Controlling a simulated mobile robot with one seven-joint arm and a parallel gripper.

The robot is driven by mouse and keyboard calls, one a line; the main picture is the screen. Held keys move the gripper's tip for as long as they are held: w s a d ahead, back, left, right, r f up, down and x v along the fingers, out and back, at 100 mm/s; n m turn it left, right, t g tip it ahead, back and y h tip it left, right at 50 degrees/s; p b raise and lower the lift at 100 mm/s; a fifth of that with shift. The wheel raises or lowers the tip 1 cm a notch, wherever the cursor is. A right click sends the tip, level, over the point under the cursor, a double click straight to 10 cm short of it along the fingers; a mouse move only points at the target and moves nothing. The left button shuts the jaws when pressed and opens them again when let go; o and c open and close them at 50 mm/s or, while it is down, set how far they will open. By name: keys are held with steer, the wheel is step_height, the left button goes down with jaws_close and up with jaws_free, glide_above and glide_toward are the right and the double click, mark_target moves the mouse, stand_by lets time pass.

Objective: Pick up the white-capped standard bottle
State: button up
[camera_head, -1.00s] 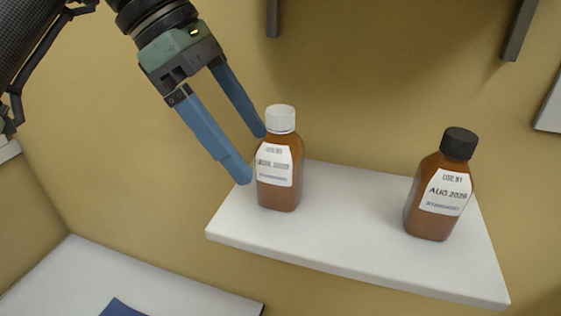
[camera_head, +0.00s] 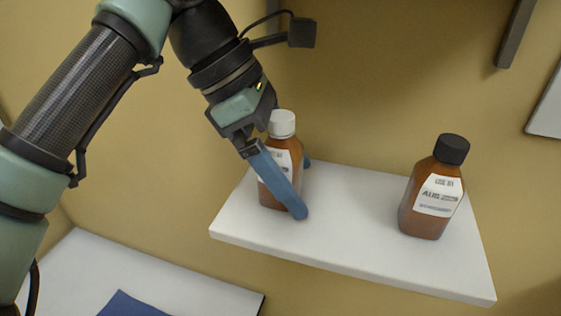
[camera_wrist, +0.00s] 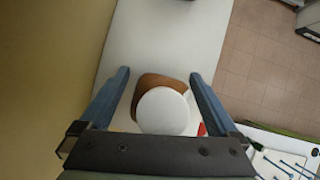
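The white-capped brown bottle (camera_head: 283,126) stands upright on the left part of the white shelf (camera_head: 350,245). Its label is partly hidden behind one of my fingers. My gripper (camera_head: 306,188) is open around this bottle, with one blue finger in front and the other showing behind it at the right. In the wrist view the white cap (camera_wrist: 163,111) lies between the two spread fingers (camera_wrist: 160,75), with a gap on each side. The black-capped brown bottle (camera_head: 433,190) stands upright on the right part of the shelf, away from my gripper.
The yellow wall is close behind the shelf. A dark bracket (camera_head: 515,35) and a white panel edge (camera_head: 546,108) are at the upper right. A lower white surface (camera_head: 190,285) with a blue item (camera_head: 130,305) is at the lower left. The shelf between the bottles is clear.

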steer(key=c, duration=1.4)
jaws_close()
steer(key=shift+r+b, duration=0.15)
steer(key=shift+b, duration=0.45)
steer(key=w+a, duration=0.2)
steer(key=a, duration=1.6)
steer(key=shift+r, duration=0.15)
